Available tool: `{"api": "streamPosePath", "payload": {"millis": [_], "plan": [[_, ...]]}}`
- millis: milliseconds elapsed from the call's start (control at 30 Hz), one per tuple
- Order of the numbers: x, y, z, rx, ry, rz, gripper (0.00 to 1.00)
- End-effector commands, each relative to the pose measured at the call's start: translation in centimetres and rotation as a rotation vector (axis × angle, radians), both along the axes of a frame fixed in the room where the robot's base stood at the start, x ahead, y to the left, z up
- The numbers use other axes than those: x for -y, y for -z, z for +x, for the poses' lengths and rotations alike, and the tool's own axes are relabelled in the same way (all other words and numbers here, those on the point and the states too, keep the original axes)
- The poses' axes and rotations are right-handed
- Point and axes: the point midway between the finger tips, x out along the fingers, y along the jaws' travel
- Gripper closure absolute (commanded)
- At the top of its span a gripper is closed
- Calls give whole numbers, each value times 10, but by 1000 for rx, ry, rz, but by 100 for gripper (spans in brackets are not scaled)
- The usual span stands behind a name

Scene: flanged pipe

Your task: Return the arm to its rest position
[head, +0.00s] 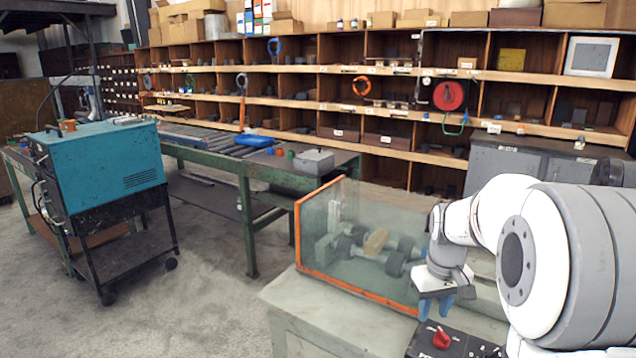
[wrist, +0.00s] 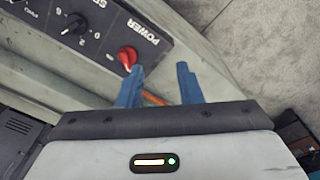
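My gripper (head: 435,308) hangs pointing down in the head view, over the near end of the grey-green machine (head: 300,310). Its two blue fingers are spread apart, and nothing is held between them in the wrist view (wrist: 160,70). Just below the gripper is a red knob (head: 441,338) on a black control panel (head: 425,346). In the wrist view the red knob (wrist: 127,57) lies beside the left fingertip, next to the word POWER. I cannot tell for sure whether they touch. My white and grey arm is bent at the right of the head view.
A glass guard with orange edging (head: 330,225) stands on the machine, left of my gripper, with rollers behind it. A green roller table (head: 245,175) and a teal box on a cart (head: 105,165) stand further left. Shelving (head: 340,90) fills the back. Grey floor is open at lower left.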

Motion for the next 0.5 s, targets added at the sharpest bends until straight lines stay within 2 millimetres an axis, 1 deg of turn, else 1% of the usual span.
{"api": "streamPosePath", "payload": {"millis": [33, 100, 167, 200, 267, 300, 400, 500], "plan": [[-14, -10, -18, 18, 6, -1, 67], [-31, -19, -41, 36, 25, -1, 67], [-44, -24, -62, 53, 39, 0, 67], [-52, -27, -76, 64, 49, 3, 67], [-63, -29, -98, 81, 63, 5, 67], [-70, -30, -112, 92, 73, 8, 67], [-84, -29, -145, 114, 96, 16, 67], [-93, -24, -171, 134, 115, 24, 67]]}}
